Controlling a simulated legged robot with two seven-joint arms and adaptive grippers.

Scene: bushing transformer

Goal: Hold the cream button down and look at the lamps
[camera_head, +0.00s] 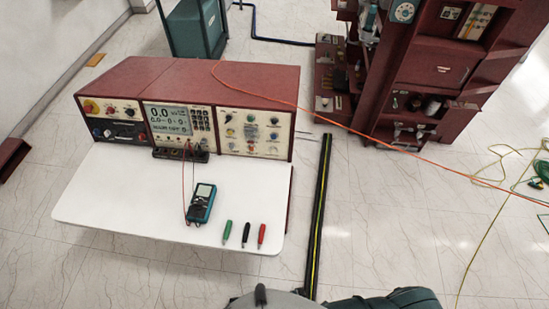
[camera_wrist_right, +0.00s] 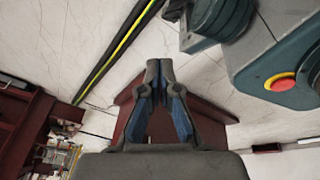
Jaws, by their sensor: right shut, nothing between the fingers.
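The dark red console (camera_head: 185,80) stands at the left in the head view. Its right cream panel (camera_head: 256,133) carries several small coloured round lamps or knobs, too small to tell apart. I cannot make out which one is the cream button or whether any lamp is lit. The middle panel has a display (camera_head: 167,119) reading 0.0 in its top line. The left panel (camera_head: 112,109) has a red knob on yellow. My right gripper (camera_wrist_right: 160,68) is shut and empty in the right wrist view, away from the console's panels. My left gripper is not in view.
A white shelf (camera_head: 120,200) juts from the console, bearing a teal meter (camera_head: 201,204) and green, black and red probes (camera_head: 246,234). A black and yellow strip (camera_head: 319,210) lies on the floor. An orange cable (camera_head: 400,147) runs right past a dark red cabinet (camera_head: 430,70).

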